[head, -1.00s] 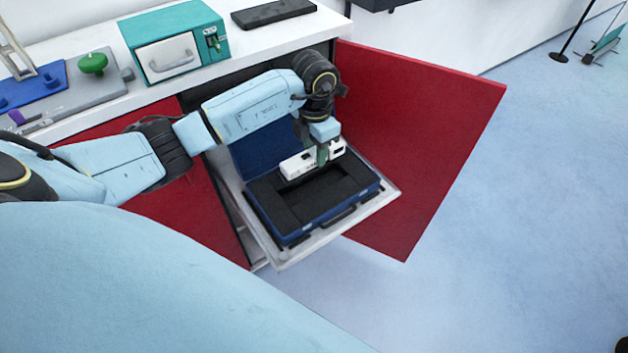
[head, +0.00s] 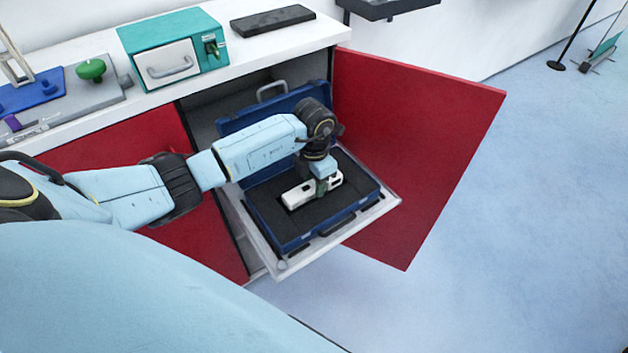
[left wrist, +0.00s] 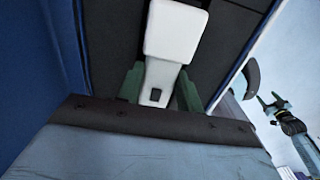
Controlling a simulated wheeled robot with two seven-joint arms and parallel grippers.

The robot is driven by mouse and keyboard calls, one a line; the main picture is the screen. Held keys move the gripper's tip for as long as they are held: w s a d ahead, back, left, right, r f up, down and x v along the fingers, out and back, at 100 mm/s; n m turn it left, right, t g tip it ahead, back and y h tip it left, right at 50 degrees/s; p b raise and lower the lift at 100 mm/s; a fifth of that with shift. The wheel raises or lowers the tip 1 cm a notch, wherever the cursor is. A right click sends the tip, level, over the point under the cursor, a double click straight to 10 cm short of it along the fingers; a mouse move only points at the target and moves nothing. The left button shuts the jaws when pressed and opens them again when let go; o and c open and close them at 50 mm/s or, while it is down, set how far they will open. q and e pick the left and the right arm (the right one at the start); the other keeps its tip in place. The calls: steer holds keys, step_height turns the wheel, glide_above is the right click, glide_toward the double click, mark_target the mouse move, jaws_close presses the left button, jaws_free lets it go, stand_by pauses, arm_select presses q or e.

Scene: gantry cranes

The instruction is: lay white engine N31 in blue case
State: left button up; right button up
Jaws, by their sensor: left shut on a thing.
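The white engine (head: 301,194) is low over the dark foam of the open blue case (head: 290,240), lined up with the recess. It also shows in the left wrist view (left wrist: 172,38), between the green fingers. My left gripper (head: 322,186) is shut on the engine from above. Whether the engine touches the recess floor cannot be told. The case's lid (head: 225,122) stands raised at the back. Any marking N31 is too small to read.
The case sits on a pulled-out white tray (head: 285,264) below the counter. An open red door (head: 420,150) stands to its right. A teal box (head: 172,22) and a black slab (head: 272,20) are on the counter. Open floor lies at the right.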

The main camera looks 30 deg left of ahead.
mark_target(314, 184)
arm_select(q)
steer(key=shift+s+f+b, duration=0.15)
steer(key=shift+f+b, duration=0.15)
steer(key=shift+f, duration=0.1)
steer(key=o, duration=0.7)
steer(key=shift+s+f, duration=0.1)
steer(key=o, duration=0.4)
steer(key=shift+d+f, duration=0.1)
steer(key=shift+c, duration=0.2)
steer(key=shift+d+r+p, duration=0.1)
steer(key=shift+r+p, duration=0.3)
steer(key=shift+o, duration=0.5)
steer(key=r, duration=0.3)
steer(key=r+p, duration=0.1)
steer(key=r, duration=0.1)
steer(key=shift+w+a, duration=0.2)
steer(key=shift+w, duration=0.1)
step_height(314, 184, up, 8)
steer(key=shift+f, duration=0.2)
arm_select(e)
steer(key=shift+d+r, duration=0.1)
steer(key=shift+r, duration=0.65)
